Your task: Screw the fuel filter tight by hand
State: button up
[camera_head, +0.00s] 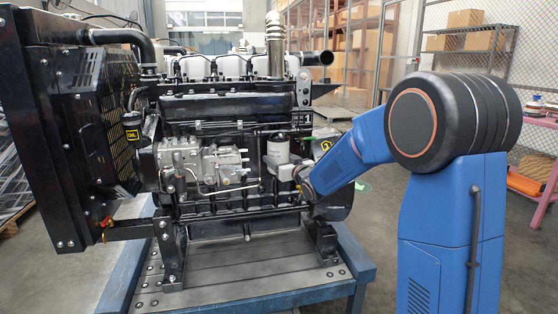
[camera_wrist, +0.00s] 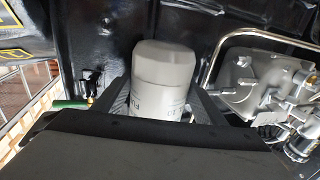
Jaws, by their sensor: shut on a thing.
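The fuel filter is a white canister (camera_wrist: 160,78) with faint print on its side. In the wrist view it stands between the two dark jaws of my gripper (camera_wrist: 158,105), which touch it on both sides. In the head view the pale filter (camera_head: 278,148) shows on the side of the black diesel engine (camera_head: 225,108). My gripper (camera_head: 283,168) reaches it from the right at the end of my blue arm. The filter's threaded joint is hidden, so I cannot tell how tight it sits.
A metal fuel pump (camera_head: 200,160) with thin pipes sits left of the filter. A bent metal pipe (camera_wrist: 255,34) runs close by in the wrist view. The engine stands on a blue-edged bench (camera_head: 240,295).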

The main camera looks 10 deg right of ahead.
aim_at(284, 161)
jog(key=shift+r+y, duration=0.15)
jog(key=shift+y, duration=0.15)
jog(key=o, duration=1.7)
jog(key=shift+c, duration=0.3)
jog(key=shift+s, duration=0.1)
jog(key=shift+v, duration=2.45)
